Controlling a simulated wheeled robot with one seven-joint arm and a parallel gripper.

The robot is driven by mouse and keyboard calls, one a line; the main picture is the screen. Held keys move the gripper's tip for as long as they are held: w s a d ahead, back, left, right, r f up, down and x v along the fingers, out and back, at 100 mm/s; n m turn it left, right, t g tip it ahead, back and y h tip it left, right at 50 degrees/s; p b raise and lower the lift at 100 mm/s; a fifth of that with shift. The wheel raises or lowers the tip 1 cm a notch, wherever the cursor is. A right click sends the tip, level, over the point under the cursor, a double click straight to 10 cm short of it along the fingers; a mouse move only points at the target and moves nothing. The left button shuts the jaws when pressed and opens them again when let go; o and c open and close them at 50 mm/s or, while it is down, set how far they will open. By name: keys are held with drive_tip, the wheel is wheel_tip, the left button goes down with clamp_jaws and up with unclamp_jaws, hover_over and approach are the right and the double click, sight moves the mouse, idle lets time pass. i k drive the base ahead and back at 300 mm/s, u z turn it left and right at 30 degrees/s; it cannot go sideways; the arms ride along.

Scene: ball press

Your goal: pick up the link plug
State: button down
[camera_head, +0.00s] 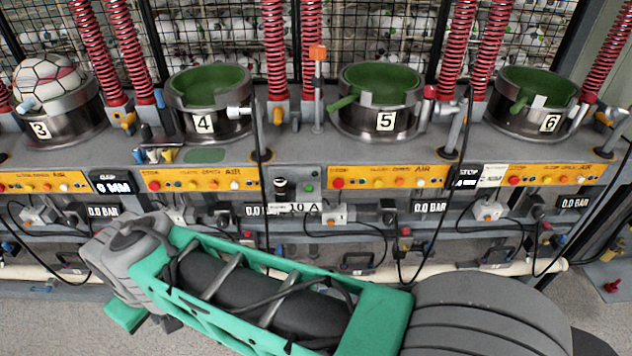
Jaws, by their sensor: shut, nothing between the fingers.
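I cannot tell for sure which part is the link plug. White boxes with black cables sit along the lower front of the bench, one at the left (37,215), one near the middle (334,214) and one at the right (488,210). A small white fitting (238,111) sticks out beside cup 4 (192,119). My green and grey arm lies across the lower part of the view, its wrist toward the left. My gripper's fingers do not show. The arm hides part of the bench's lower front at the left and middle.
Cup 3 (75,123) holds a white ball (50,83); cup 5 (384,119) and cup 6 (545,119) have green insides and no ball. Red coiled hoses (277,50) hang behind. Yellow panels (203,179) line the bench front. Thin black cables hang down. Bare floor (615,325) shows at the lower right.

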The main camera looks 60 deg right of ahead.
sight(279, 183)
drive_tip(key=z, duration=1.65)
drive_tip(key=k, duration=0.6)
drive_tip(key=u, duration=0.15)
drive_tip(key=i, duration=0.8)
drive_tip(key=u, duration=0.8)
drive_tip(key=i, duration=0.4)
drive_tip(key=u, duration=0.3)
